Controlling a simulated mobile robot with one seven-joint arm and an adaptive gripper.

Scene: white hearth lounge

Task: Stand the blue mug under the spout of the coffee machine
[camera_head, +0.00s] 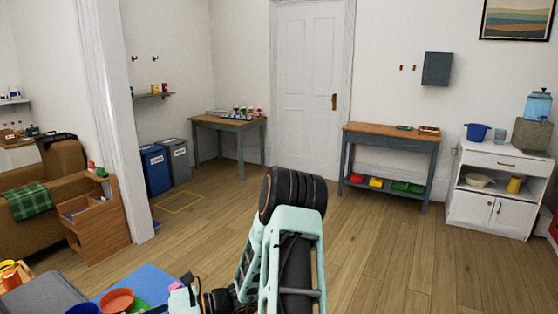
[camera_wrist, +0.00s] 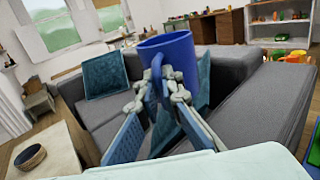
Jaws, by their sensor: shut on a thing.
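In the wrist view the blue mug (camera_wrist: 178,52) is held by its handle side between the fingertips of my gripper (camera_wrist: 166,84). The gripper is shut on it. The mug looks roughly upright, slightly tilted in the picture, with its rim at the top. It is up in the air, with a grey sofa behind it. The head view shows my arm in the middle, but neither my gripper nor the held mug can be made out there. I cannot make out a coffee machine with a spout in either view.
In the head view a white cabinet (camera_head: 485,211) at the right bears a blue pot (camera_head: 477,132) and a water dispenser (camera_head: 538,105). A wooden-topped side table (camera_head: 391,135) stands left of it. Open wooden floor lies ahead. The grey sofa (camera_wrist: 262,95) fills much of the wrist view.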

